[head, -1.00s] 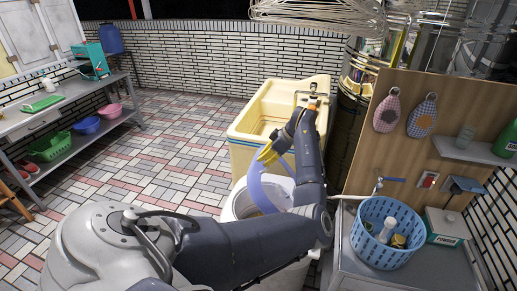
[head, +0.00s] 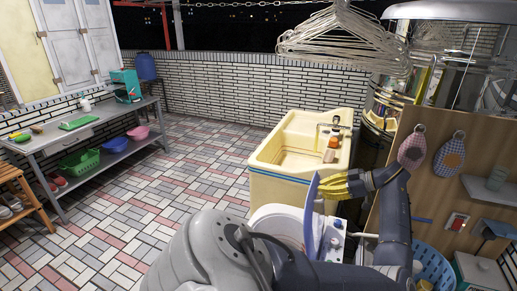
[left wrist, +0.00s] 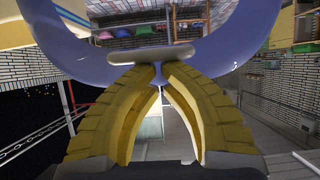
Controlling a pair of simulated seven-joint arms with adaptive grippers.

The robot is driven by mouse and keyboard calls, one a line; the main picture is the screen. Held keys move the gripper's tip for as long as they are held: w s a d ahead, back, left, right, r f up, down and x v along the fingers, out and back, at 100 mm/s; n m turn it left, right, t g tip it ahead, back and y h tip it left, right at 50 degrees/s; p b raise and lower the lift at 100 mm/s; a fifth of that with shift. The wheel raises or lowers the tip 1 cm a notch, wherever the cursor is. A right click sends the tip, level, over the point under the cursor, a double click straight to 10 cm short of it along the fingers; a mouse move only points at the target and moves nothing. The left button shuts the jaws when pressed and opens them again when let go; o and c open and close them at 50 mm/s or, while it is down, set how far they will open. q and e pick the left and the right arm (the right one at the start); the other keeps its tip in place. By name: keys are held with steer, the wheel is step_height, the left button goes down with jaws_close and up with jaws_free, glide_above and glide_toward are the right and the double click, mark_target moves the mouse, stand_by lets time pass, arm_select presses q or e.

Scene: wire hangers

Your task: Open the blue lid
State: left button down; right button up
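The blue lid (head: 312,214) stands steeply raised, nearly edge-on in the head view, over the white washer (head: 278,224) whose round opening is exposed. In the left wrist view the lid (left wrist: 75,58) shows as a curved blue ring with a grey tab (left wrist: 150,54) at its rim. My left gripper (head: 324,187) has yellow fingers that point left at the lid's upper part. In the left wrist view its fingertips (left wrist: 159,70) come together just below the tab, at or against the lid, with nothing clearly pinched between them. My right gripper is not in view.
A cream sink (head: 275,178) stands behind the washer. A wooden panel (head: 437,200) with hanging mitts and a blue basket (head: 436,268) are at the right. Wire hangers (head: 345,42) hang above. The tiled floor (head: 190,180) at the left is clear.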

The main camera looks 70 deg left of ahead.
arm_select(q)
steer(key=shift+f, duration=0.3)
